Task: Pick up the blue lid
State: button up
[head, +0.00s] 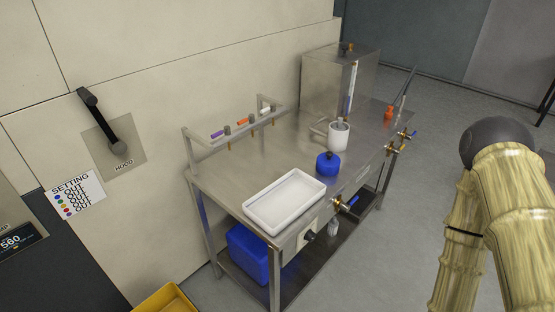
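The blue lid (328,164) is a round blue piece with a small darker knob on top. It rests on the steel table (262,162), behind the white tray's right end and in front of a white mug. Nothing is touching it from above. My arm shows at the right edge of the head view, well apart from the lid, but my gripper is not in view.
The white tray (267,220) lies at the table's front left. The white mug (339,138) stands close behind the lid. A steel box (325,85) is at the back, a rail (205,150) along the wall side, and valves (391,148) protrude at the right edge.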

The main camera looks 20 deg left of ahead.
aim_at(328, 164)
jog(key=u, duration=0.75)
jog(key=i, duration=0.4)
